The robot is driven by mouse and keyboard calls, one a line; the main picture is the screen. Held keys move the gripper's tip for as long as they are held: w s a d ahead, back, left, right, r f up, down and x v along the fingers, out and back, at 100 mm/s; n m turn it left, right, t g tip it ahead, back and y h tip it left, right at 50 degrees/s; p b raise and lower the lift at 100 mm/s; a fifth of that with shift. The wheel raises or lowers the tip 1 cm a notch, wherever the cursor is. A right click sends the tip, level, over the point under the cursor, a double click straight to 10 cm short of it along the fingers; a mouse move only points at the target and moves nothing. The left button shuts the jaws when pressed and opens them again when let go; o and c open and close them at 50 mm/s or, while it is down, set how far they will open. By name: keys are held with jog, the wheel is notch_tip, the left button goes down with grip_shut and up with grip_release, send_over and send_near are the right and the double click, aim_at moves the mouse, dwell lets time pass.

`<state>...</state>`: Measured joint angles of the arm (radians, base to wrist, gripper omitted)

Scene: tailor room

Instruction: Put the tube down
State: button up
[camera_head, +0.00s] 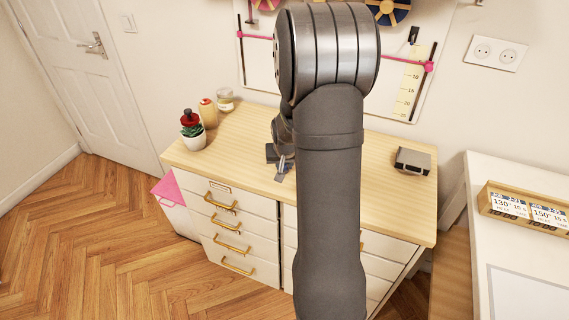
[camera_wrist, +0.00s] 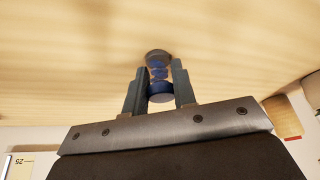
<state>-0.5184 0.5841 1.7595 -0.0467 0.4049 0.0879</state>
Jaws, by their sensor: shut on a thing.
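The tube (camera_wrist: 158,74) shows in the wrist view between the two fingers of my gripper (camera_wrist: 160,78). It looks blue and grey, with a dark rounded end pointing away from the palm. My gripper is shut on it. The pale wooden top of the drawer cabinet (camera_wrist: 60,60) fills the view beyond the tube; I cannot tell whether the tube touches it. In the head view my gripper (camera_head: 281,167) is low over the cabinet top (camera_head: 225,150), left of my arm. The tube cannot be made out clearly there, and my arm hides part of the top.
A potted plant (camera_head: 193,136), an orange-brown container (camera_head: 208,112) and a pale jar (camera_head: 225,99) stand at the cabinet's left. A dark grey box (camera_head: 412,162) sits at its right. Clear wood lies left of my gripper.

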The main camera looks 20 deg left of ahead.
jog(key=shift+f, duration=0.15)
jog(key=o, duration=1)
jog(key=v, duration=1.2)
jog(key=shift+d+r, duration=0.1)
jog(key=shift+r, duration=0.1)
jog(key=shift+f, duration=0.15)
